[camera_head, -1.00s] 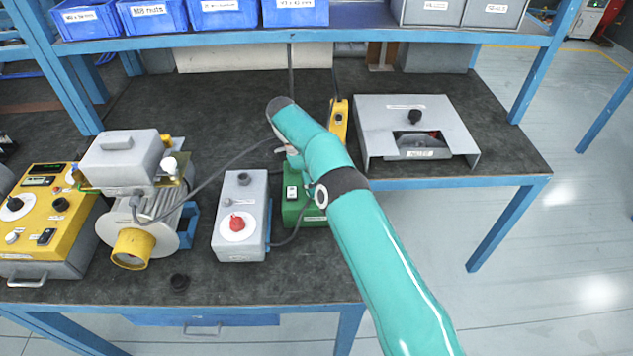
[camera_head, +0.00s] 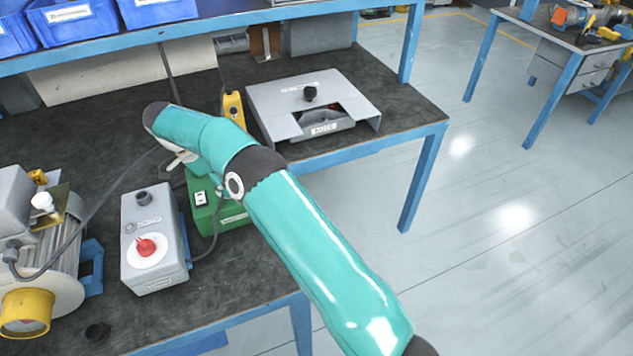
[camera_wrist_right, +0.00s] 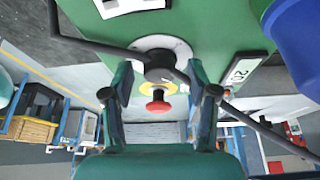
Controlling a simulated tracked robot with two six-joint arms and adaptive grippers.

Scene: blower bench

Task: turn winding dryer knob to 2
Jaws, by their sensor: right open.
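A green box (camera_head: 228,212) with a white switch stands on the bench, partly covered by my right arm in the head view. In the right wrist view a green panel (camera_wrist_right: 210,22) fills the top, with a black knob (camera_wrist_right: 158,66) on a white dial. Below the knob show a yellow ring and a red button (camera_wrist_right: 158,106). My right gripper (camera_wrist_right: 160,72) is open, with its fingers on either side of the knob; I cannot tell if they touch it. In the head view the gripper is mostly hidden by the arm. The dial's numbers are not readable. My left gripper is out of view.
A grey box with a red knob (camera_head: 146,246) stands left of the green box. A motor with a yellow end (camera_head: 28,312) is at far left. A grey metal housing (camera_head: 290,92) is at the right. A dark cable (camera_wrist_right: 85,42) crosses near the knob.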

